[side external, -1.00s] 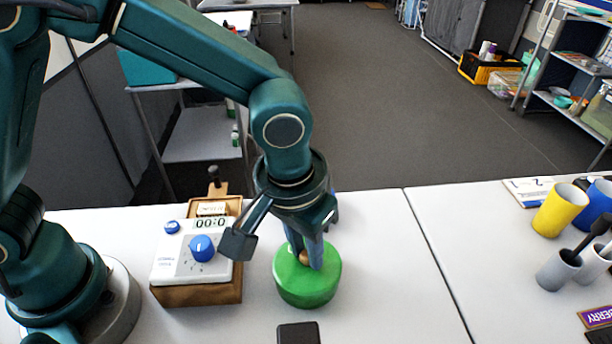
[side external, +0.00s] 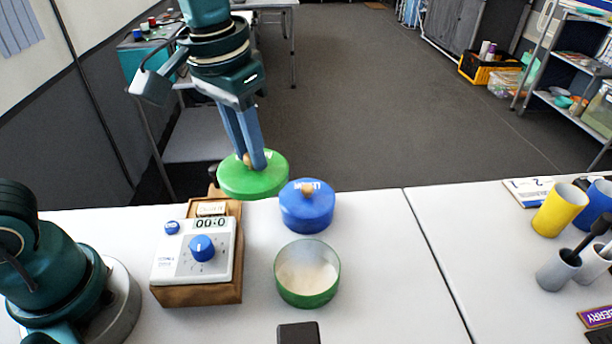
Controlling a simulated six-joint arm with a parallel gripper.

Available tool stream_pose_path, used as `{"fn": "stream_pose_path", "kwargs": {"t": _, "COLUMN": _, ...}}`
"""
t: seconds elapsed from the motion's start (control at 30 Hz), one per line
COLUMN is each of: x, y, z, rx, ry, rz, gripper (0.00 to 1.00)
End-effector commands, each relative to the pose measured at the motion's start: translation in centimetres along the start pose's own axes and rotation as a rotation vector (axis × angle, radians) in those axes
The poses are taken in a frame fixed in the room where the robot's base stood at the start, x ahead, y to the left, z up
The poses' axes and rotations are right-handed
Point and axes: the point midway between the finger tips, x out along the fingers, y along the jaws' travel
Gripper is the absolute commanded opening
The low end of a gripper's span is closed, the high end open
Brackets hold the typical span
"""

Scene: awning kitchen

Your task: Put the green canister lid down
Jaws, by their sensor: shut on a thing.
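My gripper (side external: 251,162) is shut on the wooden knob of the green canister lid (side external: 262,183). It holds the lid in the air, in the picture above and left of the blue canister. The green canister (side external: 309,287) stands open on the white table, with pale contents inside. The lid looks roughly level and apart from the canister.
A blue lidded canister (side external: 307,209) with a wooden knob stands behind the green canister. A white timer (side external: 193,251) with a blue dial sits on a wooden block at left. Yellow (side external: 560,210) and grey cups stand at right. The table's middle right (side external: 380,250) is clear.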

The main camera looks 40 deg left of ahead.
Motion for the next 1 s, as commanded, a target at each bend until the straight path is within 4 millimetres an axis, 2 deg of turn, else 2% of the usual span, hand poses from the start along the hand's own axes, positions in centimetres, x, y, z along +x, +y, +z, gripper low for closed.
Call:
{"fn": "stream_pose_path", "kwargs": {"t": 0.17, "x": -0.8, "y": -0.5, "z": -0.6, "rx": 0.082, "ry": 0.003, "rz": 0.012, "gripper": 0.0}}
{"fn": "stream_pose_path", "kwargs": {"t": 0.37, "x": -1.0, "y": 1.5, "z": -3.7, "rx": 0.329, "ry": -0.001, "rz": 0.05, "gripper": 0.0}}
{"fn": "stream_pose_path", "kwargs": {"t": 0.5, "x": 0.0, "y": 3.9, "z": -6.0, "rx": 0.523, "ry": -0.004, "rz": 0.079, "gripper": 0.0}}
{"fn": "stream_pose_path", "kwargs": {"t": 0.7, "x": 2.3, "y": 7.1, "z": -7.7, "rx": 0.708, "ry": -0.004, "rz": 0.108, "gripper": 0.0}}
{"fn": "stream_pose_path", "kwargs": {"t": 0.83, "x": 4.1, "y": 8.6, "z": -7.8, "rx": 0.752, "ry": -0.005, "rz": 0.114, "gripper": 0.0}}
{"fn": "stream_pose_path", "kwargs": {"t": 1.0, "x": 5.1, "y": 9.5, "z": -7.3, "rx": 0.762, "ry": -0.001, "rz": 0.115, "gripper": 0.0}}
